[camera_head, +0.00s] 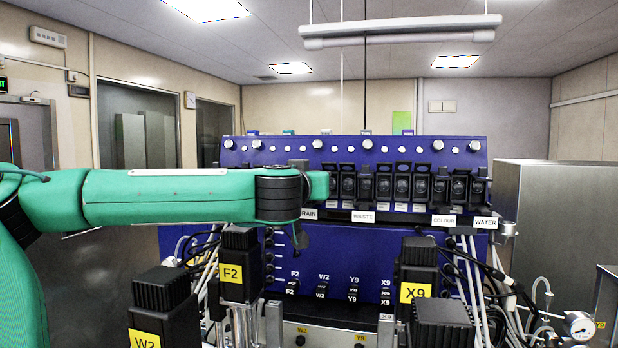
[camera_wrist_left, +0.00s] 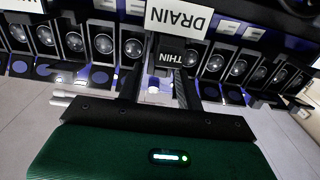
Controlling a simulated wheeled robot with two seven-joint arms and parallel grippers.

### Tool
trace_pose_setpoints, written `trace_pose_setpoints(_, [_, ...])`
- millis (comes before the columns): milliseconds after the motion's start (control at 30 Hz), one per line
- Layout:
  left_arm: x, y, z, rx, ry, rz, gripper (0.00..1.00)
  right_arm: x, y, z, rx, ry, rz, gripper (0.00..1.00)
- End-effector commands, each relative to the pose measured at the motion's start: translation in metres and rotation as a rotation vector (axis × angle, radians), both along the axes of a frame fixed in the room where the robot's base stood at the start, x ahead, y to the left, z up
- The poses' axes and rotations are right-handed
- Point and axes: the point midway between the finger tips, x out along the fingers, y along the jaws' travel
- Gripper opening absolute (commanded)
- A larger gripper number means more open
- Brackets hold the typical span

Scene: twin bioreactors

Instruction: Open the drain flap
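A white DRAIN label (camera_wrist_left: 180,15) shows upside down in the left wrist view, beside a black block marked THIN (camera_wrist_left: 172,52). My left gripper (camera_wrist_left: 158,86) has its two dark fingers apart, with the block between or just beyond their tips. I cannot tell whether they touch it. The DRAIN label (camera_head: 309,214) is partly covered by my wrist there. The drain flap's position is not clear. My right gripper is not in view.
A row of black pump units (camera_head: 402,187) lines the blue panel (camera_head: 270,153), above WASTE (camera_head: 363,217), COLOUR (camera_head: 444,220) and WATER (camera_head: 485,222) labels. Black motors marked F2 (camera_head: 240,252) and X9 (camera_head: 418,268) stand in front. Cables and tubes hang at both sides.

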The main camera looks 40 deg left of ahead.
Motion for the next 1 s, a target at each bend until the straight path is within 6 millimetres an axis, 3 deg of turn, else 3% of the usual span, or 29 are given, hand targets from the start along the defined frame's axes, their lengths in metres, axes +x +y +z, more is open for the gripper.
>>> trace_pose_setpoints(133, [0.0,0.0,0.0,0.0,0.0,0.0,0.34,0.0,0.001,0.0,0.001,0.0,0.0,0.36])
trace_pose_setpoints(300, [0.0,0.0,0.0,0.0,0.0,0.0,0.01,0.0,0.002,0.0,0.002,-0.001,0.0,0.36])
trace_pose_setpoints(667, [-0.001,0.0,0.004,-0.016,0.028,0.0,0.0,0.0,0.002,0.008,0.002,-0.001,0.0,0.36])
trace_pose_setpoints(1000, [-0.002,-0.001,0.02,-0.116,0.213,0.003,0.0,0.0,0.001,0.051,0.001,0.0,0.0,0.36])
